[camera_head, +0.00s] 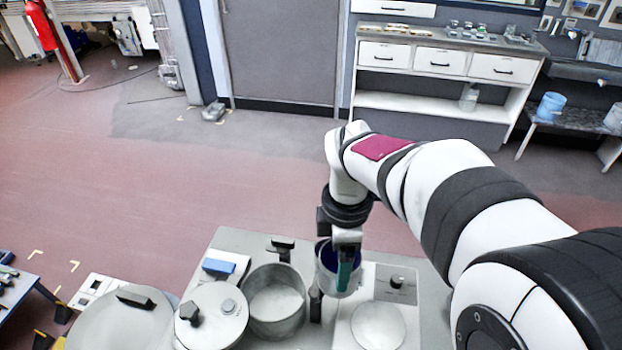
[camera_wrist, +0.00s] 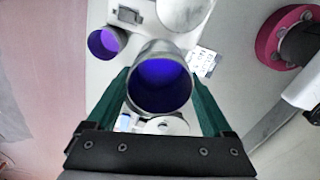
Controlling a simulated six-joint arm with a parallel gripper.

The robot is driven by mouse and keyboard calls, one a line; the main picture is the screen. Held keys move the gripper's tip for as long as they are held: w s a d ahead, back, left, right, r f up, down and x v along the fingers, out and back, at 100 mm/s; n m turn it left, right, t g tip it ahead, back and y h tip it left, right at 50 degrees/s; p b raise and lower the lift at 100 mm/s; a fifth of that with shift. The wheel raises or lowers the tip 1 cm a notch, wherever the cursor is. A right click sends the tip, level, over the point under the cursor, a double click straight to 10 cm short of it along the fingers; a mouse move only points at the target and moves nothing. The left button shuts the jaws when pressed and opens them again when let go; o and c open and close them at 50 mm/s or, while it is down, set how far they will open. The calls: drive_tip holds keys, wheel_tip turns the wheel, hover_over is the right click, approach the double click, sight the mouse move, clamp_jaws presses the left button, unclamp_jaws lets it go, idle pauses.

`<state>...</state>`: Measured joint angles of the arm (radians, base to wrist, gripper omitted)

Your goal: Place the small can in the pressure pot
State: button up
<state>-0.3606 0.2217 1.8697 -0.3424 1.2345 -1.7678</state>
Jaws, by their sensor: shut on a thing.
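My gripper (camera_head: 345,268) is shut on the small can (camera_head: 326,279), a grey can with a blue inside. In the wrist view the can (camera_wrist: 160,112) sits upright-looking between the two green fingers (camera_wrist: 162,100), its open mouth facing the camera. The pressure pot (camera_head: 278,330) is the open metal pot with black handles, just left of the held can in the head view. Its pale inner floor looks empty. The can is up to the right of the pot, not over it. In the wrist view I cannot make out the pot behind the can and gripper.
A round lid (camera_head: 215,335) with a black knob lies left of the pot. A blue block (camera_head: 218,267) is behind it. A device with a round plate (camera_head: 377,326) stands right of the pot. Another blue-lined can (camera_wrist: 104,42) shows in the wrist view.

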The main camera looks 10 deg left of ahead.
drive_tip(key=a+n, duration=0.1)
drive_tip(key=a, duration=0.6)
drive_tip(key=m, duration=0.3)
approach(277, 310)
wheel_tip(277, 310, down, 2)
drive_tip(key=shift+f, duration=0.25)
drive_tip(key=shift+f, duration=0.1)
